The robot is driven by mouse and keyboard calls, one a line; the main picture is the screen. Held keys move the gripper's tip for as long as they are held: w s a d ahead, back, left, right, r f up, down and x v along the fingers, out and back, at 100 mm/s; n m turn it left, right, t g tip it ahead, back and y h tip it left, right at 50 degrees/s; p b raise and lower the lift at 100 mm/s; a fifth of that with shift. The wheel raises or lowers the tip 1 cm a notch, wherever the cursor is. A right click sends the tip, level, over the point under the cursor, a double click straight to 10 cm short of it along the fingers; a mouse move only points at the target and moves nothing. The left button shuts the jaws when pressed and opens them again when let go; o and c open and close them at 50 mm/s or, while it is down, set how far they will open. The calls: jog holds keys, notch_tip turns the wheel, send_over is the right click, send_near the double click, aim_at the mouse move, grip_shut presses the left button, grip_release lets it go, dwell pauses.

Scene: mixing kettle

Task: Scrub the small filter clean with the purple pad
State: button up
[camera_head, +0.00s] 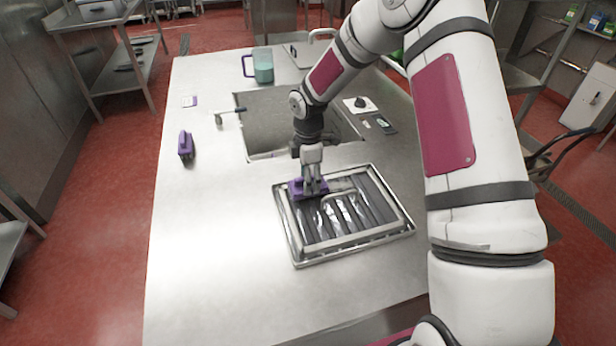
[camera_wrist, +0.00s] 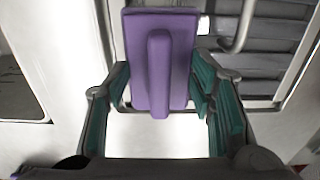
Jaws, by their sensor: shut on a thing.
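My gripper (camera_head: 309,182) is over the filter's far left corner, pointing down. It is shut on the purple pad (camera_head: 295,190). In the wrist view, the pad (camera_wrist: 140,60) has a raised ridge, with my fingers on both sides of it. The pad is at the filter's left frame edge; whether it presses on the slats cannot be told.
A purple-handled brush (camera_head: 185,145) stands at the left. A jug of teal liquid (camera_head: 263,68) stands at the back. A black knob (camera_head: 361,103) is right of the sink. The front left counter is clear.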

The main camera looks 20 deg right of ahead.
jog(key=shift+f, duration=0.65)
